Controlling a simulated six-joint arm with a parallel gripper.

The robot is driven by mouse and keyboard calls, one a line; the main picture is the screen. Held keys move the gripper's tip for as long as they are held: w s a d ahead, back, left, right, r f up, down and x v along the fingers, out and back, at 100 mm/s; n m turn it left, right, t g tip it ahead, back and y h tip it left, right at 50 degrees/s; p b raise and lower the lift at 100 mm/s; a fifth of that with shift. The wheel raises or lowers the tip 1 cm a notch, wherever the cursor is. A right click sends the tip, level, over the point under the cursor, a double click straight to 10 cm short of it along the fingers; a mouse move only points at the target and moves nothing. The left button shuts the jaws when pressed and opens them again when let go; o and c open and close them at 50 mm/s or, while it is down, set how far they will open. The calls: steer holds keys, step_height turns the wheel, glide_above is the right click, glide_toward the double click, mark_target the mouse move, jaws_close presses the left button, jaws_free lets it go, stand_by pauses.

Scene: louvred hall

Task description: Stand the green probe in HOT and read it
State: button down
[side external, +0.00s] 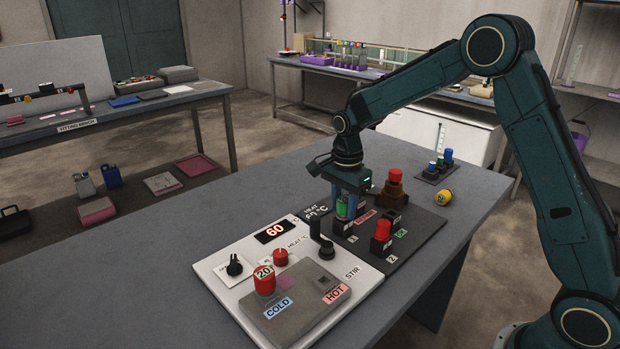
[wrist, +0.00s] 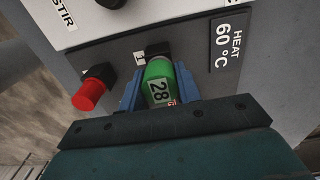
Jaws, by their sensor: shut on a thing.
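My gripper (side external: 349,197) points down over the dark board and is shut on the green probe (side external: 342,209). The wrist view shows the green probe (wrist: 158,76), with a "28" label, between the blue fingers. The probe is upright at the black socket marked 1 (side external: 343,227); I cannot tell whether its lower end is still inside. The HOT place (side external: 325,282) is a dark square opening on the grey block, with a pink HOT label (side external: 336,294) beside it; it looks empty. A red probe marked 20 (side external: 264,280) stands at COLD, left of HOT.
The white panel carries a display reading 60 (side external: 274,232), a black knob (side external: 234,265), a red knob (side external: 280,257) and a tall black stirrer part (side external: 321,240). Red-topped pieces (side external: 383,230) stand on the dark board (side external: 405,246). A yellow piece (side external: 444,197) lies to the right.

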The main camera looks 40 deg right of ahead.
steer(key=shift+r, duration=0.2)
steer(key=shift+r, duration=4.4)
steer(key=shift+a, duration=0.1)
steer(key=s+a+r+n, duration=0.1)
steer(key=s+a+n, duration=0.2)
steer(key=s+a, duration=0.2)
steer(key=s+a+r+n, duration=0.1)
steer(key=s+a+n, duration=0.2)
steer(key=a, duration=0.9)
steer(key=shift+s, duration=1.25)
steer(key=shift+f, duration=0.2)
step_height(320, 180, down, 6)
steer(key=shift+f, duration=0.2)
